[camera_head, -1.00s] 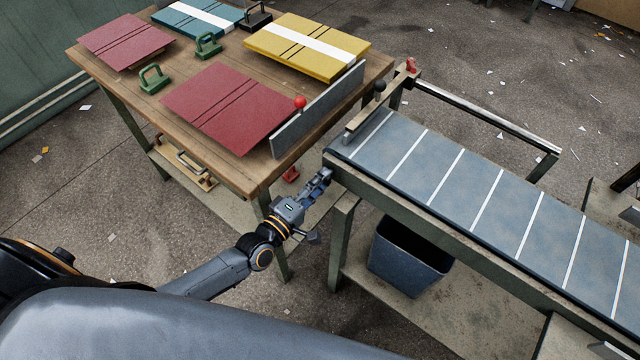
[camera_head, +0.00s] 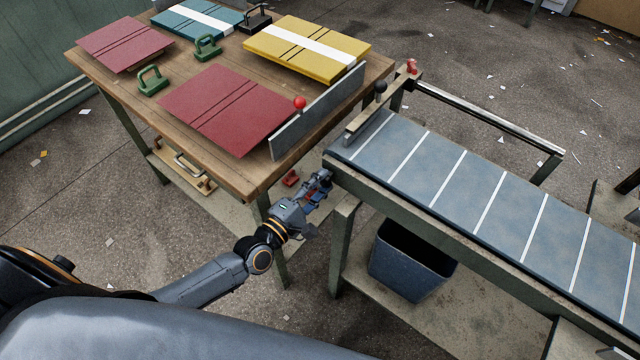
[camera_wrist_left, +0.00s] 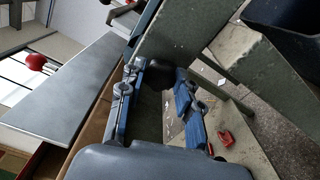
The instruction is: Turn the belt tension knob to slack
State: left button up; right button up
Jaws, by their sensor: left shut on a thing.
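The belt tension knob (camera_wrist_left: 154,77) is a dark rounded piece at the near end of the conveyor, beside the frame. The knob's markings and exact angle cannot be read. The conveyor belt (camera_head: 450,190) is grey-blue with white cross lines. My right gripper is not in view.
A wooden table (camera_head: 225,176) left of the conveyor holds red, teal and yellow boards, green handled blocks and a grey fence (camera_head: 318,110) with a red ball. A dark bin (camera_head: 410,265) stands under the conveyor. A red item (camera_head: 290,178) lies below, near the gripper.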

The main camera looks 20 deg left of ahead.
pick_arm(q)
jog(key=o, duration=1.2)
jog(key=shift+c, duration=0.2)
jog(key=shift+s+a, duration=0.1)
jog(key=shift+s, duration=0.05)
jog(key=v, duration=1.1)
jog(key=shift+s, duration=0.4)
jog(key=shift+a, duration=0.1)
